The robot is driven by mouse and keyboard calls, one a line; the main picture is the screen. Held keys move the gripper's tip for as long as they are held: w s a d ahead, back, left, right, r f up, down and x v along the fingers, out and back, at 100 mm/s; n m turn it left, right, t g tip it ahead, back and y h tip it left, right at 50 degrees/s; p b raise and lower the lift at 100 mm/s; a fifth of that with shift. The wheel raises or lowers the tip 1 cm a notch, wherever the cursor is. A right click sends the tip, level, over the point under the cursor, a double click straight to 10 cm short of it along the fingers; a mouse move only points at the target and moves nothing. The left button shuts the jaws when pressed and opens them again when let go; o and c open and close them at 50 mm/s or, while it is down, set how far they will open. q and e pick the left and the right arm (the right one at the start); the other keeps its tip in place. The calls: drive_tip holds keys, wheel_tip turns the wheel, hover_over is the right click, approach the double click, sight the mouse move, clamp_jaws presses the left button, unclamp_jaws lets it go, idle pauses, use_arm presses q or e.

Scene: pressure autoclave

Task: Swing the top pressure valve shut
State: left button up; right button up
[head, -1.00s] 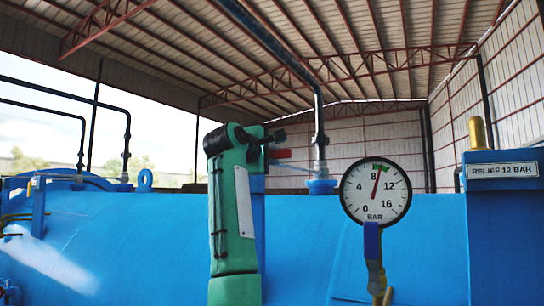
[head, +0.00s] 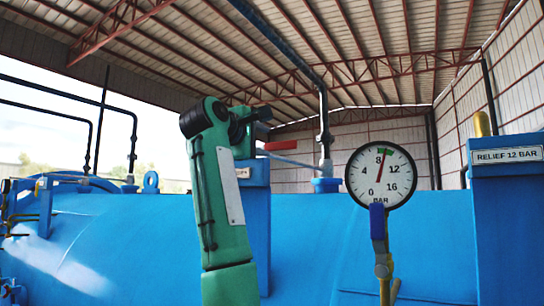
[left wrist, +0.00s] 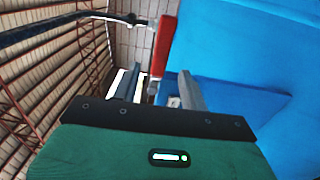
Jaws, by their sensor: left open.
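The red valve handle (head: 281,145) shows in the head view just right of my left gripper, beside a blue post (head: 257,195). It points sideways and its left end is hidden. In the left wrist view the red handle (left wrist: 163,45) reaches down from a dark pipe toward the gap between my fingers. My left gripper (head: 264,120) is open; in the left wrist view its two grey fingers (left wrist: 160,72) stand apart, one on each side of the handle's near end in the picture. I cannot tell whether they touch it. My right gripper is out of view.
The large blue autoclave body (head: 400,245) fills the lower picture. A pressure gauge (head: 381,176) on a blue-handled cock (head: 378,222) reads a little above 8. A relief box (head: 508,165) with a brass cap (head: 482,124) stands at the right. A dark vertical pipe (head: 325,115) rises behind.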

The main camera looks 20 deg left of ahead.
use_arm(q)
drive_tip(key=s+b, duration=0.2)
drive_tip(key=s, duration=0.4)
drive_tip(key=shift+a, duration=0.4)
